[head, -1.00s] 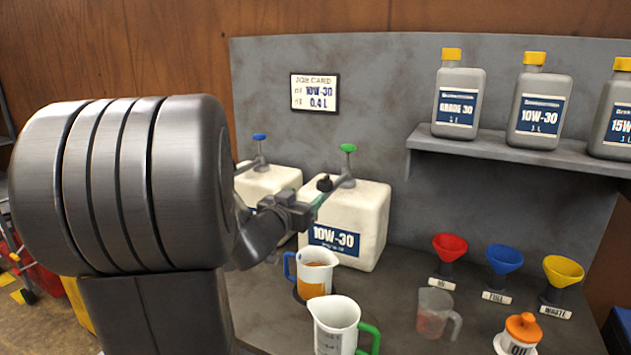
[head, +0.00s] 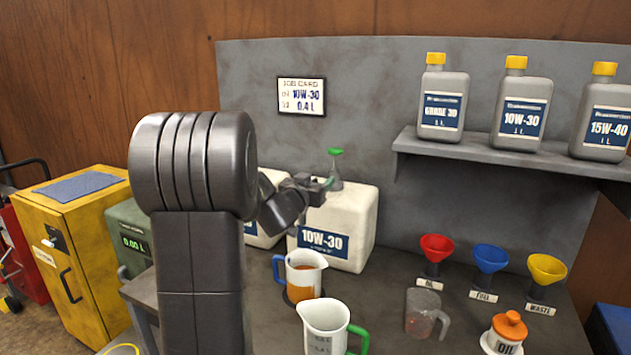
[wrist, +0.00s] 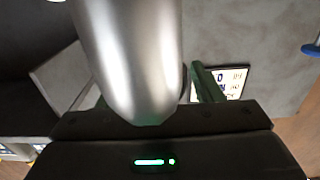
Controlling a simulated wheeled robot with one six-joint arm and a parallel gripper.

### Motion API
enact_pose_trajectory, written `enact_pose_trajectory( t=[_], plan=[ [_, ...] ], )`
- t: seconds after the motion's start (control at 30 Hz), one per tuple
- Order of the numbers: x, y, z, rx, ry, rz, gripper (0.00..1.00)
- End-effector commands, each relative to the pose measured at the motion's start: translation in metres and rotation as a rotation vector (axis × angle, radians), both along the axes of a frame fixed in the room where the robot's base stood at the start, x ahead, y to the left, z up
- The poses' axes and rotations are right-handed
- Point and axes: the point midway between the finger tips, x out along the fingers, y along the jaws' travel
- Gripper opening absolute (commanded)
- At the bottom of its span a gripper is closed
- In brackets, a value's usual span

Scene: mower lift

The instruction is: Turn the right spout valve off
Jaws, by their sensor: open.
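The right spout valve has a green knob (head: 335,152) on a stem above the right white canister (head: 352,225), labelled 10W-30. My gripper (head: 325,184) is open just in front of that stem, below and left of the knob; whether it touches the spout I cannot tell. My arm hides much of the left white canister (head: 265,235). A blue-handled jug (head: 303,285) holding orange-brown liquid stands in front of the right canister. In the wrist view a large silver rounded part fills the middle, and the job card (wrist: 222,82) shows behind it.
A white green-handled jug (head: 325,322) stands at the bench front. A small clear cup (head: 425,314), an orange-topped oil can (head: 507,330) and red, blue and yellow funnels (head: 490,258) are to the right. Bottles line the shelf (head: 480,150). A yellow cabinet (head: 85,250) is at left.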

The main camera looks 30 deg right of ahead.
Motion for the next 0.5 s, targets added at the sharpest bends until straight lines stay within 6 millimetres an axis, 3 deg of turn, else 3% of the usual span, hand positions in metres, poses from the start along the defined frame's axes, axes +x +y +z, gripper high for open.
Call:
enact_pose_trajectory(
  t=[0.27,0.5],
  plan=[
    [0.0012,-0.0013,-0.0001,0.000,0.000,0.000,0.60],
    [0.0012,-0.0011,-0.0001,0.000,0.000,0.000,0.17]
  ],
)
